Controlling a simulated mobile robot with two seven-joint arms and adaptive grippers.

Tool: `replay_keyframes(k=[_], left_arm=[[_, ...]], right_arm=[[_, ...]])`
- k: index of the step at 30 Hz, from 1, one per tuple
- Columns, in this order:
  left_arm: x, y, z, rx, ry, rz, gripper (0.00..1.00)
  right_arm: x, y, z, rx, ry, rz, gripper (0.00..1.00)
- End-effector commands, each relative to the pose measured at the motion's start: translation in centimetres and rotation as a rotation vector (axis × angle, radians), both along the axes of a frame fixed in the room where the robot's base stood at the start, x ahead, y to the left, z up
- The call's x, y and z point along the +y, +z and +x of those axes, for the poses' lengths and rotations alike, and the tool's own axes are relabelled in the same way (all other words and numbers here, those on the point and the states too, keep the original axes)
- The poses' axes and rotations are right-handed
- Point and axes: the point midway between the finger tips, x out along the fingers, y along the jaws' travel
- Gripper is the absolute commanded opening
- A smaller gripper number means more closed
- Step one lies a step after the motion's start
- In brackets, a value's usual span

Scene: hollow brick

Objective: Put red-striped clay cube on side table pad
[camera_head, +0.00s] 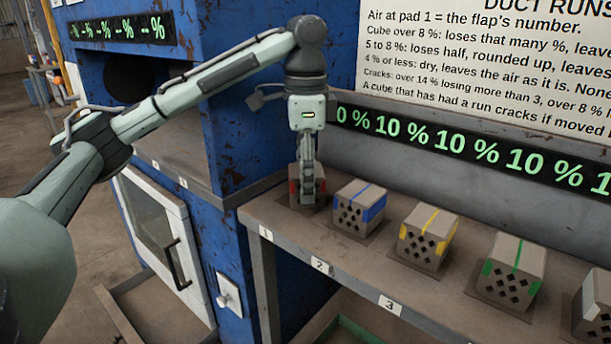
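The red-striped clay cube (294,190) stands on the pad at label 1, at the left end of the grey bench. Red shows on both sides of it. My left gripper (308,190) points straight down at this cube, and its fingers hide the middle of it. The fingers are seen edge-on, so I cannot tell whether they are closed on the cube or apart. The cube appears to rest at bench height. No side table pad can be clearly made out. My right gripper is out of view.
Along the bench (345,262) stand a blue-striped cube (352,213), a yellow-striped cube (424,240), a green-striped cube (512,272) and a paler-marked one (590,308). A blue cabinet (222,135) with a white door (160,240) is at left. A lit display (470,148) runs behind the cubes.

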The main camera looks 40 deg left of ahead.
Motion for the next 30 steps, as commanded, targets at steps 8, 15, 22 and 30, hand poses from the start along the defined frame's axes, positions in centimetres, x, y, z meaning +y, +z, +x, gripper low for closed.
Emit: replay_keyframes(k=[8, 15, 22, 30], left_arm=[[0.0, 0.0, 0.0, 0.000, 0.000, 0.000, 0.72], [0.0, 0.8, 0.0, -0.002, 0.000, -0.001, 0.72], [0.0, 4.3, 0.1, -0.006, 0.000, 0.001, 0.72], [0.0, 8.7, 0.1, -0.005, 0.001, 0.002, 0.72]], right_arm=[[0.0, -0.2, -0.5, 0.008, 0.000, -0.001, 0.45], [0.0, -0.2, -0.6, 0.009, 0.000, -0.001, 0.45], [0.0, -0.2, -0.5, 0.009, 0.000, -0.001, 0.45], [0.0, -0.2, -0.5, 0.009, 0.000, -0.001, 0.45]])
